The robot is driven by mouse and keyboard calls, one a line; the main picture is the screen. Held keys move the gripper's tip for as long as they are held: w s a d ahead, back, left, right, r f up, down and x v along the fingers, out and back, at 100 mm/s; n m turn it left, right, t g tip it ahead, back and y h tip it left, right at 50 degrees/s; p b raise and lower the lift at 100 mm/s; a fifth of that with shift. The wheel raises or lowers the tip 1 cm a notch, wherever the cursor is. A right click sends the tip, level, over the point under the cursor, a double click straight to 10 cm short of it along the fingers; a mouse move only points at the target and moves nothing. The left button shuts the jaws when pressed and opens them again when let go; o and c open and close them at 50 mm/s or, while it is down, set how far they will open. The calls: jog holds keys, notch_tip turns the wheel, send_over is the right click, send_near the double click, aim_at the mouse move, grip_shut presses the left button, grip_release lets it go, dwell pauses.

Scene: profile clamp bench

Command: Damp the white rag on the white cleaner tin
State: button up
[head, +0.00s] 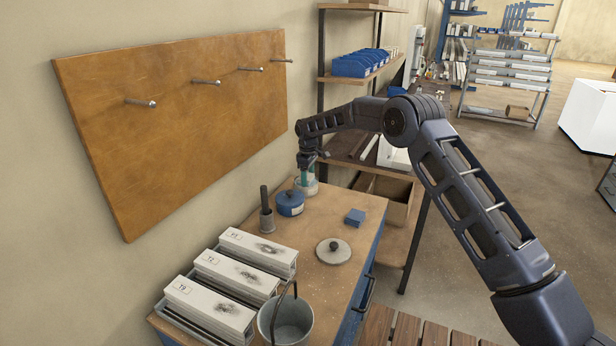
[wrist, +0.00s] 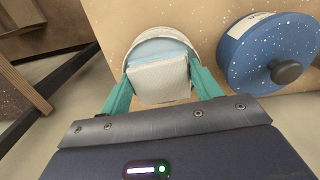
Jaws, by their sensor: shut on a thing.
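The white cleaner tin (head: 313,188) stands at the far end of the bench, and its pale rim and light blue inside (wrist: 154,47) show in the wrist view. My gripper (head: 305,176) points down over this tin. In the wrist view its teal fingers (wrist: 158,88) are shut on the folded white rag (wrist: 160,78). The rag is in front of the tin's open mouth and covers part of it. I cannot tell whether the rag touches the inside of the tin.
A blue tin (head: 290,204) with a dark knob stands close beside, also in the wrist view (wrist: 262,52). A grey knobbed lid (head: 333,251), a blue block (head: 355,217), a dark upright tool in a holder (head: 266,218), a bucket (head: 286,322) and labelled trays (head: 235,275) occupy the bench.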

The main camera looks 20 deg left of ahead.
jog(key=shift+s+d+f, duration=0.1)
jog(key=shift+f, duration=0.25)
jog(key=shift+r, duration=3.7)
jog(key=w+d+f+m, duration=0.3)
jog(key=w+d+f, duration=0.2)
jog(key=d, duration=0.7)
jog(key=w+d+f+m, duration=0.35)
jog(key=w+d, duration=0.25)
jog(key=d, duration=0.6)
jog(key=w+d+f+m, duration=0.2)
jog(key=w+d+f, duration=0.3)
jog(key=d, duration=0.7)
jog(key=s+d+f+m, duration=0.3)
jog(key=d, duration=0.9)
jog(key=s+d+f+m, duration=0.3)
jog(key=s+d+m, duration=0.1)
jog(key=d, duration=0.9)
jog(key=s+d+f+m, duration=0.3)
jog(key=d+f, duration=0.1)
jog(key=d, duration=0.9)
jog(key=shift+s+d, duration=0.2)
jog(key=shift+s, duration=0.15)
